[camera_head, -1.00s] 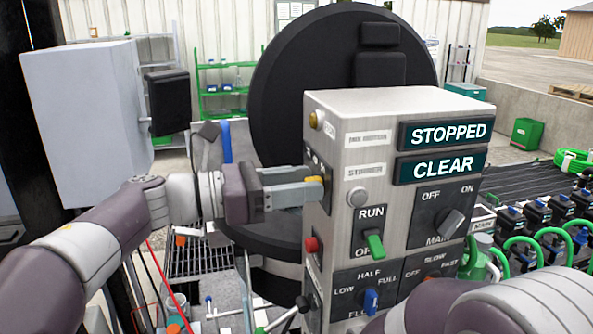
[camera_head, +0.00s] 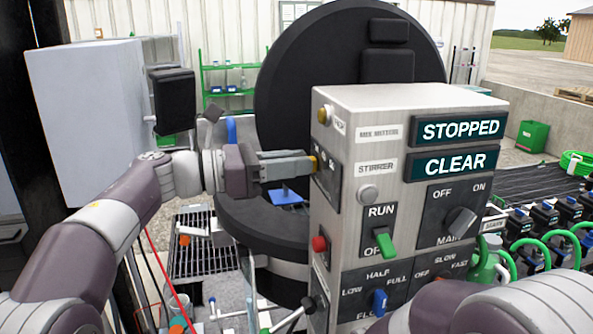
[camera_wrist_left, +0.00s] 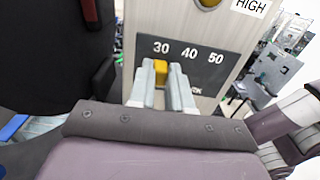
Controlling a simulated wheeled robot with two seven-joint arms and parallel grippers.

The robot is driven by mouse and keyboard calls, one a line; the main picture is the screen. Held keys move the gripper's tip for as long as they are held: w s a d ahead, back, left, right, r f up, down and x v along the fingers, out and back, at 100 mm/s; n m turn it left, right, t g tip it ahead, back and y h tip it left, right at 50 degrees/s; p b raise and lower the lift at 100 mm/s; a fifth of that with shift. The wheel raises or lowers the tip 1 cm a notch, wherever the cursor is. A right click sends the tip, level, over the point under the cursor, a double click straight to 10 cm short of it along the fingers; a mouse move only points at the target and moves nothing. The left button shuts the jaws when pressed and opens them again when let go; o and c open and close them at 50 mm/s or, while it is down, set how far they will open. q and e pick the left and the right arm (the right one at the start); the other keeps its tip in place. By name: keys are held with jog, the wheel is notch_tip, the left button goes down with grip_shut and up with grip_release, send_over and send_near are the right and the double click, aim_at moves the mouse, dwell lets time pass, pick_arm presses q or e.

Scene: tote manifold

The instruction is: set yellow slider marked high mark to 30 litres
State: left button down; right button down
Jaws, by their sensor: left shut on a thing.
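The yellow slider (camera_wrist_left: 160,72) sits on a dark scale plate (camera_wrist_left: 203,68) marked 30, 40 and 50 on the side of the control box (camera_head: 345,220). In the left wrist view it is just under the 30, at the left end of the numbers. My left gripper (camera_wrist_left: 161,98) is shut on the slider, a finger on each side. In the head view the left gripper (camera_head: 312,163) reaches the box from the left, and only a little yellow shows at its tips. My right arm crosses the lower right, with its gripper out of view.
The box front holds a green RUN switch (camera_head: 384,243), a grey MAIN knob (camera_head: 460,221), a blue knob (camera_head: 379,302) and STOPPED and CLEAR displays. A red button (camera_head: 319,243) is below the left gripper. A large round black lid (camera_head: 345,60) stands behind.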

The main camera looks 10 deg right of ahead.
pick_arm(q)
jog(key=shift+r, duration=0.2)
jog(key=c, duration=1.4)
grip_release()
jog(key=shift+w+a, duration=0.1)
jog(key=shift+w, duration=0.2)
jog(key=o, duration=0.4)
jog(key=shift+f, duration=0.1)
jog(key=shift+c, duration=0.2)
pick_arm(e)
jog(key=shift+w+f, duration=0.1)
jog(key=shift+w, duration=0.2)
pick_arm(q)
jog(key=shift+d+f, duration=0.1)
jog(key=shift+d, duration=0.1)
pick_arm(e)
jog(key=shift+d, duration=0.1)
pick_arm(q)
jog(key=a+b, duration=0.6)
jog(key=a, duration=0.6)
jog(key=shift+s+a, duration=0.2)
jog(key=shift+a, duration=0.15)
pick_arm(e)
notch_tip(320, 180, down, 6)
jog(key=shift+f, duration=0.15)
